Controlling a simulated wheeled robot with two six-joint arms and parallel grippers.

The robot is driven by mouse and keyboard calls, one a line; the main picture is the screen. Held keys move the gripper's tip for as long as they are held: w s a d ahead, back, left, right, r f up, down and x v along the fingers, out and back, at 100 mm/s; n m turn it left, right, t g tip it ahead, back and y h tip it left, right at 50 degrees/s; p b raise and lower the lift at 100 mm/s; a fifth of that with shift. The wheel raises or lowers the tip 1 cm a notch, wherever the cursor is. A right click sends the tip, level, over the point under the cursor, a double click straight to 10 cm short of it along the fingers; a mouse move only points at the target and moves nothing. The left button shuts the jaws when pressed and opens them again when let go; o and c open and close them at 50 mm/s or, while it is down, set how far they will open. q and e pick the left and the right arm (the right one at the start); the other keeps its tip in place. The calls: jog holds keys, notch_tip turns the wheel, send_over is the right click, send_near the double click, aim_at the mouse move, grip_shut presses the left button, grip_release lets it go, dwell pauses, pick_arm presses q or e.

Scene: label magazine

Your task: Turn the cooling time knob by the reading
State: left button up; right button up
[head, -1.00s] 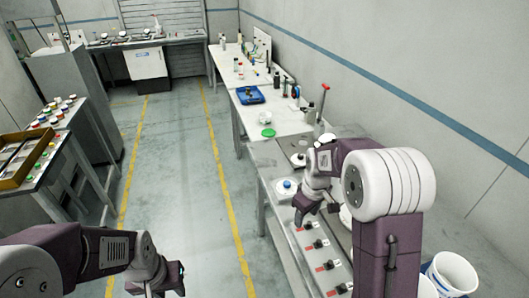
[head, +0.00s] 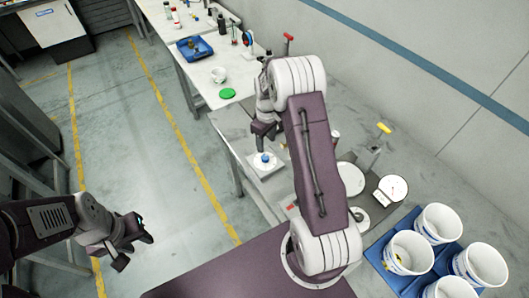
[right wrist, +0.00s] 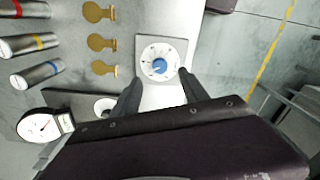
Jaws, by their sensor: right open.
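The knob (head: 265,159) is a white dial with a blue cap on a pale square plate, on the bench right of the aisle. In the right wrist view the knob (right wrist: 159,67) has small marks around it, too small to read. My right gripper (head: 263,132) is close above it. In the right wrist view my right gripper (right wrist: 160,79) has its fingers spread, with the knob framed beyond the tips, apparently untouched. A round gauge (head: 392,188) stands on the bench; in the right wrist view the gauge (right wrist: 42,125) shows a red needle. My left gripper (head: 132,242) is open and empty over the aisle.
White buckets (head: 438,223) stand on a blue mat at lower right. A green lid (head: 227,93), a white cup (head: 218,75) and a blue tray (head: 194,48) lie farther along. Metal cylinders (right wrist: 28,43) and brass tags (right wrist: 102,42) are beside the knob.

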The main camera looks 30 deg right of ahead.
aim_at(265, 156)
jog(key=f+p, duration=0.1)
jog(key=f, duration=0.2)
jog(key=w+f+p, duration=0.1)
jog(key=f, duration=0.3)
jog(key=shift+w+a, duration=0.15)
jog(key=shift+w, duration=0.05)
jog(key=shift+s+f+p, duration=0.15)
jog(key=shift+f+p, duration=0.2)
jog(key=shift+f, duration=0.6)
jog(key=shift+s+f, duration=0.15)
jog(key=shift+s, duration=0.1)
jog(key=shift+w+f, duration=0.1)
jog(key=shift+w, duration=0.05)
jog(key=shift+c, duration=0.9)
pick_arm(q)
jog(key=shift+w+a+r, duration=0.1)
jog(key=shift+w+r, duration=0.2)
jog(key=shift+r, duration=0.3)
jog(key=shift+w+r, duration=0.25)
jog(key=shift+r, duration=0.35)
pick_arm(e)
jog(key=shift+w, duration=0.1)
grip_shut()
